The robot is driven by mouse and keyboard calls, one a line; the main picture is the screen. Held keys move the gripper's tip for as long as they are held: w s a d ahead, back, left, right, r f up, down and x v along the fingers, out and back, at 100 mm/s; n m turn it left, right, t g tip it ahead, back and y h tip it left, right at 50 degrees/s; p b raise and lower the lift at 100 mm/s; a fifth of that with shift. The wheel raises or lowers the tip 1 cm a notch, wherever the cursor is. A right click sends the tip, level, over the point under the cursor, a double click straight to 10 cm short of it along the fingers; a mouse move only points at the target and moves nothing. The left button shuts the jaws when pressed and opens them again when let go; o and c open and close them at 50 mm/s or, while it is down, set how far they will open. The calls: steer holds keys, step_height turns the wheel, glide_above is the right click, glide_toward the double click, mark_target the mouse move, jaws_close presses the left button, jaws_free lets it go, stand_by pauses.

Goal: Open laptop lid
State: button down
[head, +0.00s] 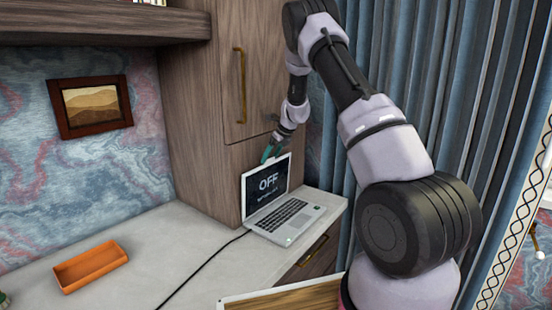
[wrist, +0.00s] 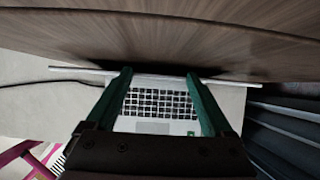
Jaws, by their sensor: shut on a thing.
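The laptop (head: 287,221) stands on the desk at the right, its lid (head: 268,186) raised roughly upright at a wide angle to the keyboard base. The screen faces out and reads "OFF". My gripper (head: 268,153) is at the lid's top edge, with green fingers. In the wrist view my gripper (wrist: 158,76) has its fingers spaced apart at the thin lid edge (wrist: 75,71), shut on the lid; the exact contact is hard to see. The keyboard (wrist: 158,103) shows between the fingers.
A wooden cabinet (head: 205,120) stands close behind the lid. A black cable (head: 205,264) runs from the laptop across the desk (head: 150,235). An orange tray (head: 90,267) lies at the left. Blue curtains (head: 400,70) hang at the right. The desk between tray and laptop is otherwise clear.

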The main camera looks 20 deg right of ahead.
steer(key=shift+w+a+r, duration=0.1)
steer(key=shift+w+a, duration=0.05)
steer(key=shift+a, duration=0.05)
jaws_free()
steer(key=v, duration=1)
steer(key=shift+d+r, duration=0.15)
steer(key=shift+r, duration=0.15)
